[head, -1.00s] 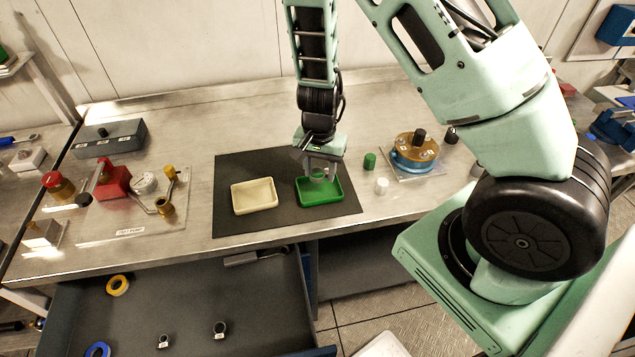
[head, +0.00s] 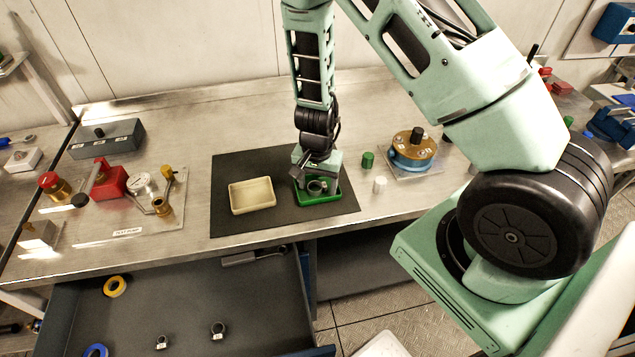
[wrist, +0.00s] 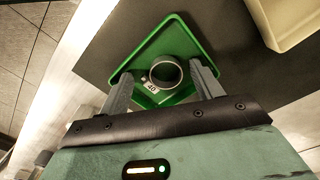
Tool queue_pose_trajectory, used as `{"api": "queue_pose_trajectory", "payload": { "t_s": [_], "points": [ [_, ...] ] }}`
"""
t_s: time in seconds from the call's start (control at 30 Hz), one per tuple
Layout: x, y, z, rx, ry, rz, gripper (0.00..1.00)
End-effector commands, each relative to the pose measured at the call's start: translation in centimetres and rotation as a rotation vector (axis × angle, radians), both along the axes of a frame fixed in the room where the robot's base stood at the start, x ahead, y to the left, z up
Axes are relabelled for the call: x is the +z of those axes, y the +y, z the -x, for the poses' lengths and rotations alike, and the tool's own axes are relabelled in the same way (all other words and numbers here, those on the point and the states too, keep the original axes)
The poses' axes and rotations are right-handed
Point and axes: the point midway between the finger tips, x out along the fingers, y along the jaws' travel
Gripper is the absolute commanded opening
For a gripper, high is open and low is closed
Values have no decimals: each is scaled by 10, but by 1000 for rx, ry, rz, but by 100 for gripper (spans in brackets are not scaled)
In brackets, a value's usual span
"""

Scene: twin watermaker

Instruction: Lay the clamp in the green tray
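The clamp (wrist: 165,72) is a dark-edged metal ring with a white tag that seems to read 40. It lies inside the green tray (wrist: 207,45), on its floor as far as I can tell. In the head view the clamp (head: 317,187) shows in the green tray (head: 322,201), partly hidden by my gripper (head: 316,184). In the wrist view my gripper (wrist: 162,72) is open over the tray, one finger on each side of the clamp, with a visible gap on both sides.
A cream tray (head: 252,196) stands left of the green one on a dark mat (head: 282,228). Green (head: 368,160) and white (head: 380,185) caps stand right of it. Two more rings (head: 218,331) (head: 162,342) lie in the open drawer (head: 190,290) below.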

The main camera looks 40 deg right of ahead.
Motion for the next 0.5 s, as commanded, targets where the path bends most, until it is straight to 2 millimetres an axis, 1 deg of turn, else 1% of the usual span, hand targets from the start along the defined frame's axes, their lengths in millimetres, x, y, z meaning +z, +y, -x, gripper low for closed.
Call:
{"api": "queue_pose_trajectory", "payload": {
  "t_s": [0.2, 0.33, 0.47, 0.5],
  "points": [
    [1, 0, 0, 0, 0, 0, 65],
    [8, 0, -1, 1, -1, 0, 65],
    [30, 1, -1, 5, -3, 1, 65],
    [38, 1, -1, 3, -4, 1, 65]
  ]
}}
